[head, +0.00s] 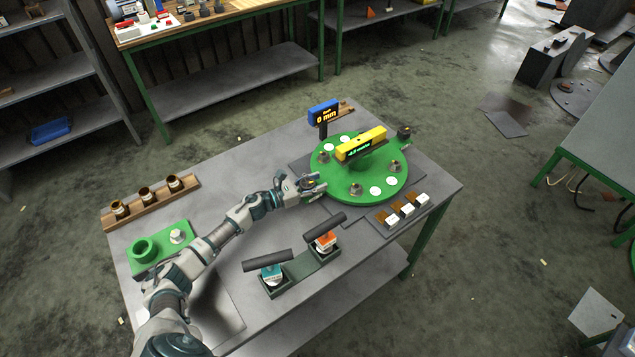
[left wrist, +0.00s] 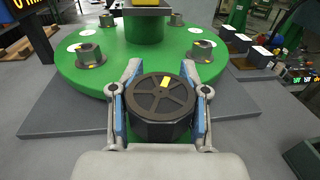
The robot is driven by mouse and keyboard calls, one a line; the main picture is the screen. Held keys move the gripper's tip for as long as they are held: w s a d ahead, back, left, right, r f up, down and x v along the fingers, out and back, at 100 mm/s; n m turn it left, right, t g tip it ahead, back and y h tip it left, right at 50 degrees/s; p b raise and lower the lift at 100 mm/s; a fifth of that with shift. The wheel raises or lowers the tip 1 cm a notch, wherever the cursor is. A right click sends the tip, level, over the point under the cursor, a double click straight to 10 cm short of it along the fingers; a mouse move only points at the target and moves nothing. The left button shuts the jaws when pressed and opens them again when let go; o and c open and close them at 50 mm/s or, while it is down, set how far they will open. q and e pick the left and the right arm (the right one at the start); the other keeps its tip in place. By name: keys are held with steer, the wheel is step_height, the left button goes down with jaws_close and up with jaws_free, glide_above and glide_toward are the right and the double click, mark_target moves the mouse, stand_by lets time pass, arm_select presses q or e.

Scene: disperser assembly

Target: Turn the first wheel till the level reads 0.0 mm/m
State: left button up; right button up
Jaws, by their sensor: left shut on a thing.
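My left gripper (head: 313,187) is at the near left edge of the round green plate (head: 340,182). In the left wrist view its two fingers (left wrist: 161,72) are shut on a dark spoked wheel (left wrist: 160,98), one on each side. The wheel has a yellow mark near its far rim. In the head view the gripper mostly hides this wheel. The yellow level (head: 361,143) lies on the raised middle of the plate, with small green digits that I cannot read surely. A blue display (head: 323,112) behind it reads 0 mm. My right gripper is not in view.
Several nuts and white discs sit around the plate. Another dark wheel (head: 404,132) is at its far right.

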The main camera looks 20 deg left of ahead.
arm_select(q)
steer(key=shift+a+f, duration=0.15)
steer(key=shift+f, duration=0.05)
stand_by(0.4)
steer(key=o, duration=0.8)
steer(key=shift+o, duration=0.9)
steer(key=shift+s+a+r, duration=0.1)
steer(key=shift+s, duration=0.05)
steer(key=shift+s+a, duration=0.1)
steer(key=shift+a, duration=0.05)
steer(key=shift+a, duration=0.15)
steer(key=v, duration=1.1)
steer(key=shift+s+a, duration=0.2)
steer(key=shift+s, duration=0.2)
